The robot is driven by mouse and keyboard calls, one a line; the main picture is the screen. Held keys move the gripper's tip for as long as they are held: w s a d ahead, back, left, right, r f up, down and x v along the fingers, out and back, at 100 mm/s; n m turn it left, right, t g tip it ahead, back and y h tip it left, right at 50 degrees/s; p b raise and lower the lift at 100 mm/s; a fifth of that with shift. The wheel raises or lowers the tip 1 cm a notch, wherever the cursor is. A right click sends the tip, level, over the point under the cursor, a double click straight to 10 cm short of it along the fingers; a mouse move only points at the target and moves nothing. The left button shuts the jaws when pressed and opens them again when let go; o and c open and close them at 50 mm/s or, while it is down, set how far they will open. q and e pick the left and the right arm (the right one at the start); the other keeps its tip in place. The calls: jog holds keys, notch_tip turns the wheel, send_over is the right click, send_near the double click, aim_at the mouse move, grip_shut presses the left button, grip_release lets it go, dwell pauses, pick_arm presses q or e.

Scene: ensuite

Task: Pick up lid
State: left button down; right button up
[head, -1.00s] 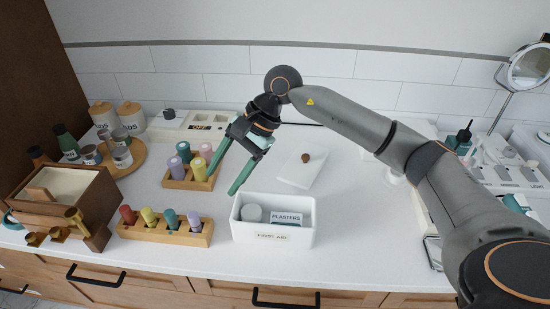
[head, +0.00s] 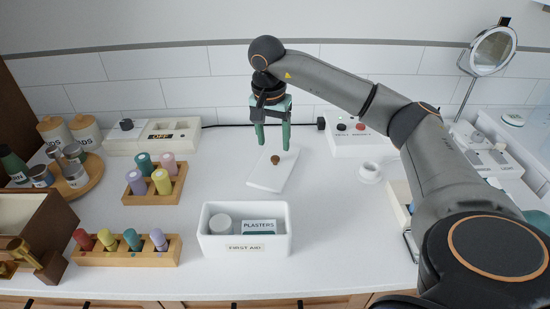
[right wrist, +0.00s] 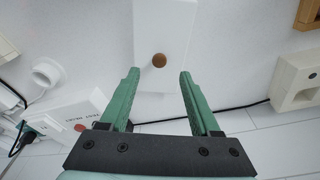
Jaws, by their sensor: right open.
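The lid (head: 271,174) is a flat white rectangular plate with a small round brown knob (head: 275,160), lying on the white counter behind the first aid box. It also shows in the right wrist view (right wrist: 163,30), with its knob between and beyond the fingertips. My right gripper (head: 273,146) is open and points down above the far end of the lid. Its green fingers are apart and empty. My left gripper is not in view.
The open white first aid box (head: 244,248) holds plasters and a round container. Wooden racks of coloured pegs (head: 153,184) stand left. A white cup (head: 370,172) and a switch box (head: 357,134) stand right of the lid. Counter around the lid is clear.

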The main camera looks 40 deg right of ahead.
aim_at(275, 158)
jog(key=f, duration=0.5)
jog(key=shift+d+f, duration=0.2)
jog(key=shift+d, duration=0.2)
grip_shut()
jog(key=shift+w, duration=0.1)
